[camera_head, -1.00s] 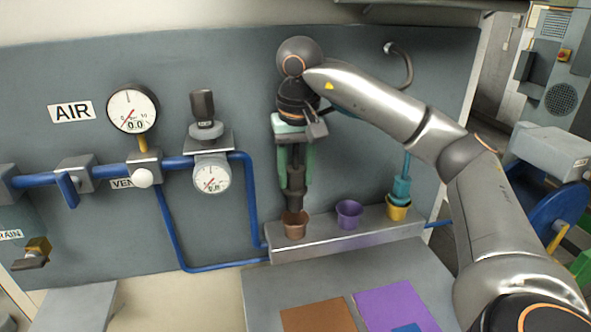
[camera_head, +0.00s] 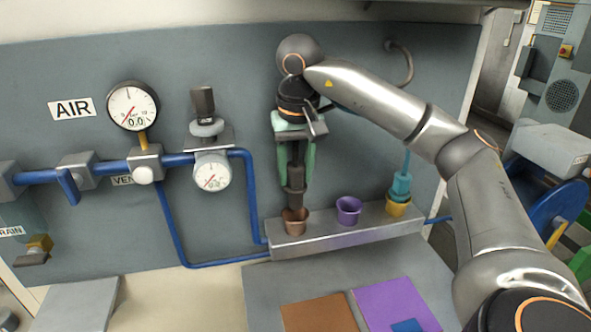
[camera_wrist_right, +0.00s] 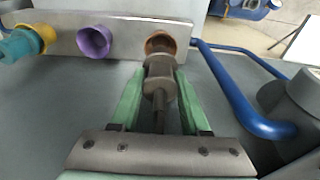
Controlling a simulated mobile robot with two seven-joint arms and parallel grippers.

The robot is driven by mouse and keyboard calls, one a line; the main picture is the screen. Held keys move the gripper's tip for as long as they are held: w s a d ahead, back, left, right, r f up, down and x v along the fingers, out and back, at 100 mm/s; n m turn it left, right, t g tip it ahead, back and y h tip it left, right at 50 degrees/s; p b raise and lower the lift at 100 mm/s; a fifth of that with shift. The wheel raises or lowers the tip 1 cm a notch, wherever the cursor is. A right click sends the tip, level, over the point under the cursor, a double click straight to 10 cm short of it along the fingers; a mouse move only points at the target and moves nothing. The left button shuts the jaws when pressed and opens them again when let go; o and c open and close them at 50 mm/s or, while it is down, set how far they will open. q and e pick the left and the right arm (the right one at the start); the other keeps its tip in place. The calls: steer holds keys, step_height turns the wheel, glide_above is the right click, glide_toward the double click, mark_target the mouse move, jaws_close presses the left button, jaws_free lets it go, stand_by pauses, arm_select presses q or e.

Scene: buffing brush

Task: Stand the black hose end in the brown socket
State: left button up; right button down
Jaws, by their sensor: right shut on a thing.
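The black hose end (camera_head: 296,198) hangs upright between the green fingers of my right gripper (camera_head: 295,181), which is shut on it. Its lower tip is at the mouth of the brown socket (camera_head: 296,227), the leftmost cup on the grey ledge. In the right wrist view the hose end (camera_wrist_right: 157,72) lines up with the brown socket (camera_wrist_right: 167,37) and its tip overlaps the opening. How deep the tip sits inside is hidden by the rim. My left gripper is not in view.
A purple socket (camera_head: 348,211) stands empty to the right on the ledge (camera_head: 335,239). A yellow socket (camera_head: 397,209) beyond it holds a teal hose end (camera_head: 401,186). Blue pipes (camera_head: 248,195) and gauges (camera_head: 133,106) are on the panel to the left.

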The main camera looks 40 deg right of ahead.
mark_target(295, 192)
steer(key=shift+f, duration=0.1)
steer(key=shift+f+b, duration=0.4)
steer(key=shift+f, duration=0.15)
steer(key=shift+f, duration=0.2)
stand_by(0.5)
steer(key=shift+f+b, duration=0.6)
steer(key=shift+f, duration=0.25)
steer(key=shift+f+b, duration=0.45)
steer(key=shift+f, duration=0.3)
steer(key=shift+c, duration=1.5)
jaws_free()
